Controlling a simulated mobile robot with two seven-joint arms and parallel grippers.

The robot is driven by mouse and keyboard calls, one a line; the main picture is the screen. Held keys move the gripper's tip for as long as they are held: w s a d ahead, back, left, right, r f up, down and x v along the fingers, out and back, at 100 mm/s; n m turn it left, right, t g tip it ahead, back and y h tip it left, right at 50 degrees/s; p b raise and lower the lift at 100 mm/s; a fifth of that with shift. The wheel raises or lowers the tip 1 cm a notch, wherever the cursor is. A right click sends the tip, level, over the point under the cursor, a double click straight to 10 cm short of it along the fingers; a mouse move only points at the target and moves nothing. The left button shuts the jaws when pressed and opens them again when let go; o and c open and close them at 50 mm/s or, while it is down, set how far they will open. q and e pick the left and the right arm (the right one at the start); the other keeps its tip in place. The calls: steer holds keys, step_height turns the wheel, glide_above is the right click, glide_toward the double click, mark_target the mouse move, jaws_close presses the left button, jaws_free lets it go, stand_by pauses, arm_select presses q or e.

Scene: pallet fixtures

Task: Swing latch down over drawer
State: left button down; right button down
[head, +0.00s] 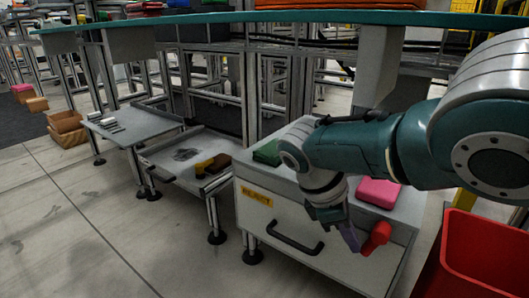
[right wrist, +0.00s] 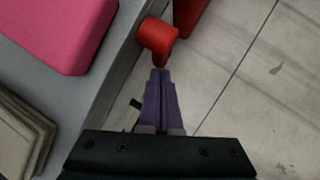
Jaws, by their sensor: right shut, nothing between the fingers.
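A red latch (head: 376,237) shows at the right of the white drawer front (head: 285,220), which has a black handle (head: 295,241) and a yellow label. In the right wrist view the latch's thick red end (right wrist: 157,37) is just beyond my fingertips, with a thinner part pointing toward them. My right gripper (head: 352,243) has purple fingers, shut and empty, in front of the drawer's right side. The fingertips (right wrist: 160,72) are very close to the latch; I cannot tell whether they touch. The latch's mount is not clear. My left gripper is not in view.
A pink block (head: 379,192) and a green block (head: 267,153) lie on the cabinet top. A red bin (head: 480,260) stands close at the right. Lower tables (head: 130,135) stand to the left. The floor at front left is clear.

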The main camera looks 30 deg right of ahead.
steer(key=shift+s+d+f, duration=0.2)
steer(key=shift+f, duration=0.2)
stand_by(0.9)
stand_by(0.9)
